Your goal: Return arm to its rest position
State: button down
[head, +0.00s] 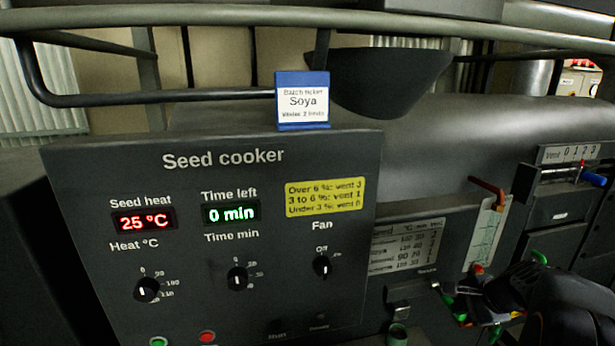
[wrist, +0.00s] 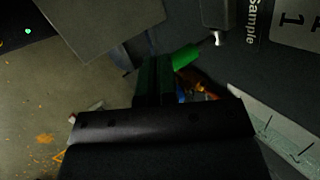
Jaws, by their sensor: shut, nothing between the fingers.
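My gripper (head: 455,307) is at the lower right of the head view, in front of the machine's lower panels, with the dark arm (head: 562,303) behind it. In the wrist view the green fingers (wrist: 155,80) are together and hold nothing. A green-handled part with a metal tip (wrist: 190,54) shows just beyond them, near the Sample label (wrist: 250,22). I cannot tell whether the fingers touch it. The dark wrist housing hides much of the lower wrist view.
The seed cooker panel (head: 220,170) reads 25 °C and 0 min. A Soya ticket (head: 303,100) stands on top. A green cup (head: 397,334) sits below.

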jog(key=s+a+r+n+h, duration=0.1)
jog(key=s+a+n, duration=0.5)
jog(key=a+n, duration=0.2)
jog(key=s+a+r+n+g+h, duration=0.1)
jog(key=s+a+r+n+h, duration=0.1)
jog(key=s+a+n, duration=0.4)
jog(key=a+n, duration=0.3)
jog(key=a, duration=0.4)
jog(key=shift+s+g, duration=0.3)
jog(key=shift+s, duration=0.05)
